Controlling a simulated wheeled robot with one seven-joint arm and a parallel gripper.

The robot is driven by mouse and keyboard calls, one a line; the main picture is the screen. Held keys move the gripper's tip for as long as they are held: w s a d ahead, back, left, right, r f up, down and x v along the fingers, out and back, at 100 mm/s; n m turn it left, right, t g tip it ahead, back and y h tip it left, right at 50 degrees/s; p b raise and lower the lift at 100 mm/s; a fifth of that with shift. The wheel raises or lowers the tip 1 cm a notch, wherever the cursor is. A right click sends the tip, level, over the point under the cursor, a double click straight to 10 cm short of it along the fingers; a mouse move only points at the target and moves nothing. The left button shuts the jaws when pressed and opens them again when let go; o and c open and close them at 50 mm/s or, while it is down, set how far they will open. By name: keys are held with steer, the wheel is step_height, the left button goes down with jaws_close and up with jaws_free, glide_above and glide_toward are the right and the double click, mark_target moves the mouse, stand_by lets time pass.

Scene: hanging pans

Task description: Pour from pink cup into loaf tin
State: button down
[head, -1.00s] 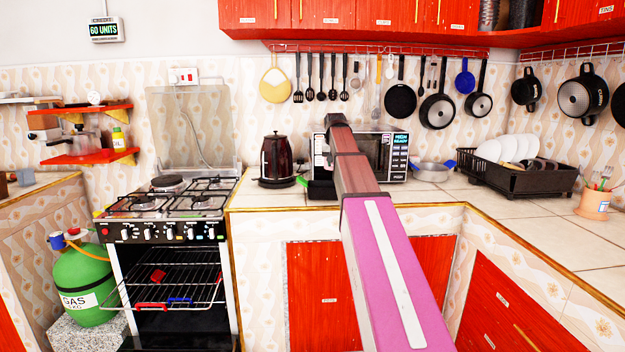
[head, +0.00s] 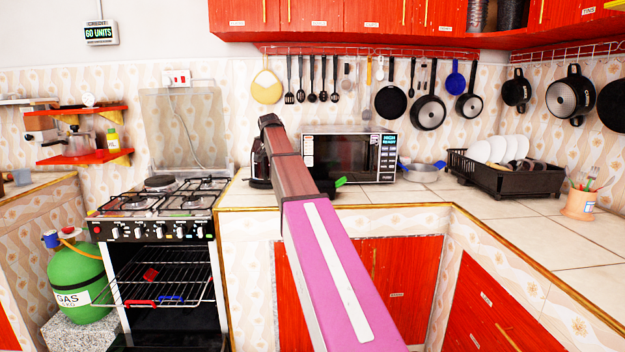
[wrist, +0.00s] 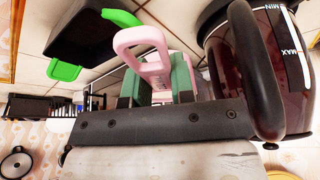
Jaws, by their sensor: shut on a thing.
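The pink cup (wrist: 140,45) shows in the wrist view by its looped handle, between the green fingers of my gripper (wrist: 157,82). My gripper is shut on it. The black loaf tin (wrist: 92,36) with bright green handles stands on the counter, to the left of the cup in the wrist view. In the head view my arm partly hides the loaf tin (head: 325,187). My gripper and the cup are hidden behind my arm there. The cup's contents are not visible.
A dark kettle (wrist: 222,75) stands close to my gripper on the right in the wrist view. A microwave (head: 350,158) stands behind the loaf tin. A stove (head: 160,210) is to the left, a dish rack (head: 515,180) to the right. Tiled counter right of the microwave is mostly clear.

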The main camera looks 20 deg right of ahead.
steer(key=shift+s+d+r+t+y, duration=0.3)
steer(key=shift+s+d+t+y, duration=0.3)
steer(key=shift+s+d+t, duration=0.1)
stand_by(0.3)
steer(key=shift+s, duration=0.1)
steer(key=shift+s+d+f+m+t+y, duration=0.35)
steer(key=shift+s+d+f+t+y, duration=0.2)
steer(key=shift+s+d+t+y, duration=0.2)
steer(key=shift+s+d+f+m+t+y, duration=0.35)
steer(key=shift+s+d+f+t+y, duration=0.25)
steer(key=shift+t, duration=0.25)
steer(key=shift+s+d+f+t+y, duration=0.2)
steer(key=shift+s+d+t+y, duration=0.2)
steer(key=shift+s+d, duration=0.1)
steer(key=shift+s+d+r+m+t+y, duration=0.2)
steer(key=shift+d+r+m+t+y, duration=0.1)
steer(key=shift+t+y, duration=0.3)
stand_by(0.9)
steer(key=shift+s+d+r+m+t+y+p, duration=0.2)
steer(key=shift+t+y, duration=0.2)
steer(key=shift+t, duration=0.15)
steer(key=shift+s+d+r+m+t+y+p, duration=0.1)
steer(key=shift+m+t+y, duration=0.1)
steer(key=shift+t+y, duration=0.3)
steer(key=shift+s+d+r+m+t+y+p, duration=0.15)
steer(key=shift+m+t+y, duration=0.1)
steer(key=shift+t, duration=0.4)
stand_by(1.6)
